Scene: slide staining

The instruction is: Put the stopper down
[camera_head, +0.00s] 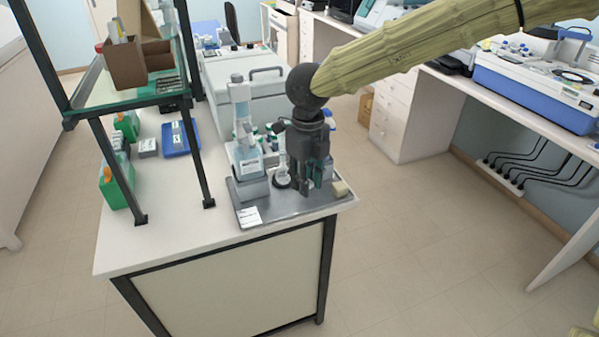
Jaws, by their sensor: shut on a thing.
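My gripper (307,187) points down over the right part of a grey metal tray (292,208) on the bench end. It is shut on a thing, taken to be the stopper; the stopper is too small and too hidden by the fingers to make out. A small clear glass vessel (282,178) stands on the tray just left of my gripper. I cannot tell whether the fingertips or what they hold touch the tray.
A shelf frame (188,140) rises at left.

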